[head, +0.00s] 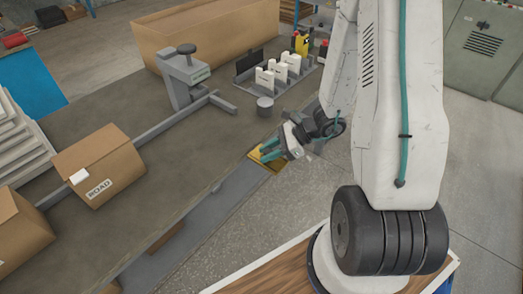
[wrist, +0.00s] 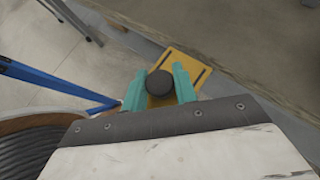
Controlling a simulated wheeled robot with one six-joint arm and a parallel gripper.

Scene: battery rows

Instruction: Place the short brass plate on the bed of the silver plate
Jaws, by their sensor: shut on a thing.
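The short brass plate (wrist: 192,68) is yellow, with dark slots and a dark round knob. My gripper (wrist: 160,75) is shut on that knob, a teal finger on each side, in the wrist view. In the head view the plate (head: 273,166) shows partly behind my gripper (head: 270,150), by the bench's front edge. I cannot tell its height there or whether it touches anything. I cannot tell for sure which thing is the silver plate. A grey fixture (head: 183,78) with a dark knob and a rail stands on the bench.
A grey cylinder (head: 265,107) and a rack of white blocks (head: 279,72) stand on the bench beyond my gripper. A large brown box (head: 205,35) is at the back. Small cartons (head: 98,168) are at the left. The bench middle (head: 175,150) is clear.

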